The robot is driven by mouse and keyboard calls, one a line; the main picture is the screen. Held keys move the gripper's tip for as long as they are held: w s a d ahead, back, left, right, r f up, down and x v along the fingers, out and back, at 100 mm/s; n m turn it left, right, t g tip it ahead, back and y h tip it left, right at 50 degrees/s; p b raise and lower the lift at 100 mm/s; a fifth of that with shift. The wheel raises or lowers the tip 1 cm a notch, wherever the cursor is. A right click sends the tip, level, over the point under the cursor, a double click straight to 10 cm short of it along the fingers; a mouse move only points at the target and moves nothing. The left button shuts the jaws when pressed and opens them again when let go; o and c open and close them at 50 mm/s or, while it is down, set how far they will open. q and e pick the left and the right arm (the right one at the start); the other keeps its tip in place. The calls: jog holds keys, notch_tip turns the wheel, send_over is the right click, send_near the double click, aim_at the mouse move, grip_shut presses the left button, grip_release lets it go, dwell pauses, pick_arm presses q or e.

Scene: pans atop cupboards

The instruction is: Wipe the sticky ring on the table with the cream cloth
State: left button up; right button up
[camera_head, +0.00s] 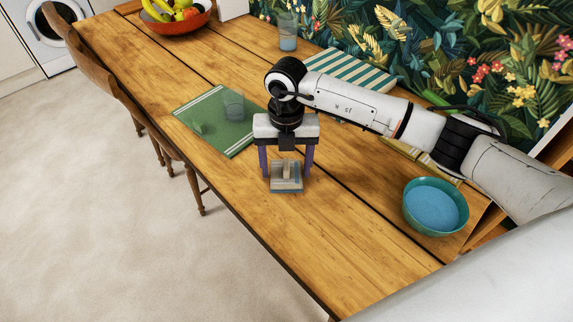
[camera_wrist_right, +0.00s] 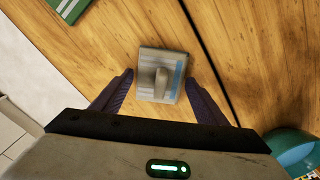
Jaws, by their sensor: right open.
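The cloth (camera_head: 286,178) lies as a folded cream-grey pad with a blue stripe and a raised grip on the wooden table (camera_head: 345,225). It also shows in the wrist view (camera_wrist_right: 172,62). My right gripper (camera_head: 287,170) is over it, pointing down, with one purple finger on each side of the pad. The fingers are open and I see gaps between them and the pad in the wrist view. I cannot make out the sticky ring in either view. My left gripper is not in view.
A green placemat (camera_head: 228,138) with a clear glass (camera_head: 233,104) lies left of the gripper. A teal bowl (camera_head: 435,206) stands at the right. A striped cloth (camera_head: 350,72), another glass (camera_head: 288,32) and a fruit bowl (camera_head: 178,20) are farther back. Table is clear in front.

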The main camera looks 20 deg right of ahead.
jog(key=shift+f+b, duration=0.4)
jog(key=shift+f, duration=0.1)
jog(key=shift+r, duration=0.15)
jog(key=c, duration=1.1)
jog(key=shift+r+p, duration=1.9)
jog(key=shift+r, duration=0.5)
